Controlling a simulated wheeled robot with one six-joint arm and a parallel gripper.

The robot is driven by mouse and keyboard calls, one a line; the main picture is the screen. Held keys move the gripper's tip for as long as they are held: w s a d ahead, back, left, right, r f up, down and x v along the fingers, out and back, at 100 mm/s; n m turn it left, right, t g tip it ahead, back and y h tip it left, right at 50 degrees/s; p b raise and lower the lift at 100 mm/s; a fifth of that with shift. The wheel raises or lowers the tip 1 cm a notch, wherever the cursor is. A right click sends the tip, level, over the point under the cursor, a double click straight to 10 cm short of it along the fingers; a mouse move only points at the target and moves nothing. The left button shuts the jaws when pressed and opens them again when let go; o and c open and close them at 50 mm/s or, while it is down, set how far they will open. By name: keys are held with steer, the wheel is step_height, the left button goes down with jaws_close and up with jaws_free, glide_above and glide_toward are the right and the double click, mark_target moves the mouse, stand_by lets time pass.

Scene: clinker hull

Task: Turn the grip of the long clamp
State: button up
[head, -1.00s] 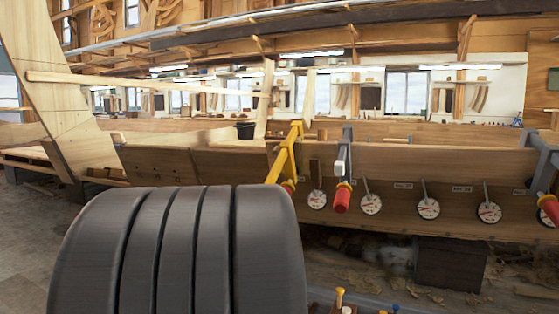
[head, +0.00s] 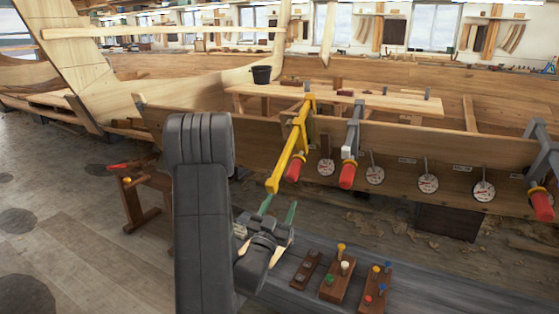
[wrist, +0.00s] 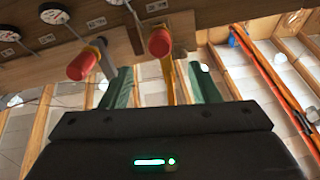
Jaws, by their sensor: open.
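The yellow clamp (head: 290,150) hangs on the hull's top plank and has the longest bar in view. Its red grip (head: 295,171) also shows at the top centre of the wrist view (wrist: 160,42). My gripper (head: 279,208) is open and empty, with green fingers pointing up, below the yellow clamp. In the wrist view the fingers (wrist: 163,83) stand on either side of the yellow bar's line, with the red grip beyond their tips. I cannot tell how far away the grip is.
A grey clamp (head: 352,130) with a red grip (head: 347,177) is just right of the yellow one; another grey clamp (head: 540,150) is at far right. Dial gauges (head: 375,175) line the plank. Wooden blocks with coloured pegs (head: 337,277) lie below. A small wooden stool (head: 145,200) stands left.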

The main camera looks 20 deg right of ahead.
mark_target(295, 171)
steer(key=x, duration=1.3)
steer(key=shift+w+d+r+p, duration=0.1)
steer(key=shift+w+d+p, duration=0.1)
steer(key=shift+d+p, duration=0.15)
steer(key=shift+c, duration=0.3)
steer(key=shift+a, duration=0.1)
steer(key=c, duration=0.9)
